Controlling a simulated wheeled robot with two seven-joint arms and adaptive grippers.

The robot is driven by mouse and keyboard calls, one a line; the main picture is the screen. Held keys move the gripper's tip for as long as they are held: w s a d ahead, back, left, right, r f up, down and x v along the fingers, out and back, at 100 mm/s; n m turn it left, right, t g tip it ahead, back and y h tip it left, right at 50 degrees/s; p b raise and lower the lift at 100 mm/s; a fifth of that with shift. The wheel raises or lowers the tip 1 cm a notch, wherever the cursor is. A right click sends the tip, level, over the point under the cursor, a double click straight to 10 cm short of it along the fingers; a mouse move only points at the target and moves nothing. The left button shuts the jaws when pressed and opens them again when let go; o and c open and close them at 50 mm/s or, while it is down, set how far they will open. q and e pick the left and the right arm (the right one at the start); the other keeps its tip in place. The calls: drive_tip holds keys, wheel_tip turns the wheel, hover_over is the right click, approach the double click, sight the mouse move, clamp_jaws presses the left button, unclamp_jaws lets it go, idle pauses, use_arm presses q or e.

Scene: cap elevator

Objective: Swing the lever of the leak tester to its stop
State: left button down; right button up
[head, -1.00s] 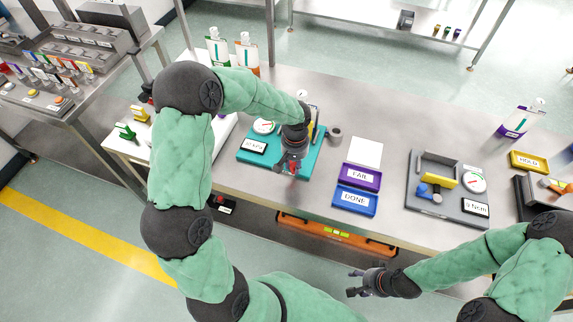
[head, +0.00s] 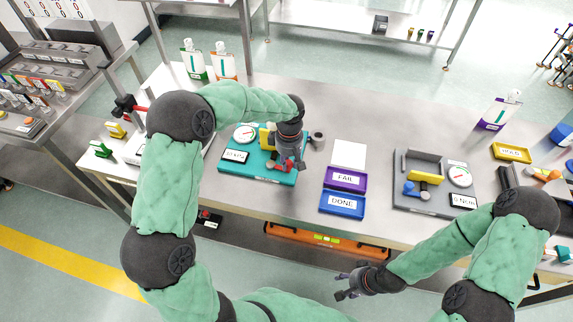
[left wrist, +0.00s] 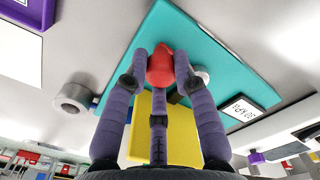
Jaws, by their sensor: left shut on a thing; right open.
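The leak tester has a teal base (head: 228,170) with a round gauge (head: 245,133), a kPa display (head: 235,156) and a yellow block (head: 265,138). Its lever's red knob (left wrist: 160,66) sits between the fingers of my left gripper (left wrist: 161,56) in the left wrist view. In the head view my left gripper (head: 288,164) is over the right part of the base, shut on the knob. The lever's arm is mostly hidden behind the fingers. My right gripper (head: 345,286) is open and empty, in front of the table edge.
A grey cylinder (head: 317,139) stands just right of the tester. Further right are a white sheet (head: 349,154), a purple FAIL tray (head: 345,179), a blue DONE tray (head: 341,204) and a grey torque fixture (head: 420,204). Bottles (head: 194,62) stand behind.

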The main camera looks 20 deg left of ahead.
use_arm(q)
drive_tip(key=shift+w+d+f+n, duration=0.15)
drive_tip(key=shift+w+n, duration=0.1)
drive_tip(key=shift+n, duration=0.35)
drive_tip(key=c, duration=1.3)
unclamp_jaws()
drive_tip(key=o, duration=0.3)
drive_tip(key=shift+w, duration=0.1)
drive_tip(key=shift+r, duration=0.2)
drive_tip(key=shift+w+r, duration=0.1)
drive_tip(key=shift+r, duration=0.2)
wheel_tip(320, 180, up, 11)
